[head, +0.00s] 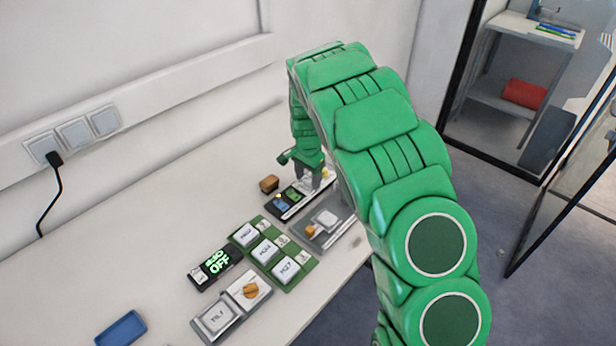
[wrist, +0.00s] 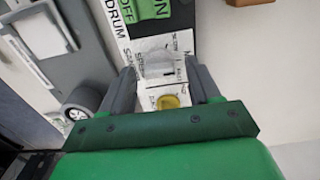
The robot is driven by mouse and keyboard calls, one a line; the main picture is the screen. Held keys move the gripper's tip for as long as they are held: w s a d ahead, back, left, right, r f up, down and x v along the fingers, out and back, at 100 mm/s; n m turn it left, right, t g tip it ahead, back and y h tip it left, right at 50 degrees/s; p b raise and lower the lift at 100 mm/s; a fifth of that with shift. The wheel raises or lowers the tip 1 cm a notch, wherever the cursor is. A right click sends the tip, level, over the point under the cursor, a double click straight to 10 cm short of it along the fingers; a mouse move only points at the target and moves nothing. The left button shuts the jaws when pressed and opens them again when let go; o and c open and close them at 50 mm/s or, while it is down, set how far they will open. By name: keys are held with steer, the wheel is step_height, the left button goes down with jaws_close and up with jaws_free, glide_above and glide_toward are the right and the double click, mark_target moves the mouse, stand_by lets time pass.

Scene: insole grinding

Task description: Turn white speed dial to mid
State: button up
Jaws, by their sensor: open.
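My gripper (head: 316,184) reaches down at the far end of the row of panels on the bench. In the wrist view my gripper (wrist: 160,78) is open, its two grey fingers on either side of a pale white dial (wrist: 156,62). The dial sits on a white labelled plate, with small printed text around it. I cannot tell whether the fingers touch it, and its pointer setting is not clear. A round yellow button (wrist: 168,102) sits just below the dial, also between the fingers. In the head view my gripper largely hides the dial.
A black panel with a blue button (head: 282,204) and a green button (head: 293,195) adjoins the plate. A grey box (head: 338,226) with a white switch stands close by. A brown block (head: 269,183) is to the left. Green and grey switch panels and a blue tray (head: 121,329) lie nearer.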

mark_target(308, 180)
steer(key=shift+r, duration=0.15)
step_height(308, 180, up, 7)
steer(key=shift+r, duration=0.2)
stand_by(0.3)
steer(key=shift+r, duration=0.15)
steer(key=s+d+r+n, duration=0.1)
steer(key=s+d+r, duration=0.25)
steer(key=s, duration=0.25)
steer(key=s+d+r+n+g, duration=0.1)
steer(key=s+d+r, duration=0.1)
steer(key=s+r, duration=0.3)
steer(key=s+d+r+n, duration=0.1)
steer(key=s+d+r, duration=0.2)
steer(key=s, duration=0.4)
steer(key=s+d+r+n, duration=0.1)
steer(key=s+r+n, duration=0.1)
steer(key=s, duration=1.3)
steer(key=s+d+r+n, duration=0.1)
steer(key=s+n, duration=0.3)
steer(key=s, duration=1.1)
steer(key=shift+s+d+r+g, duration=0.15)
steer(key=shift+d+r+g, duration=0.25)
steer(key=shift+d, duration=0.15)
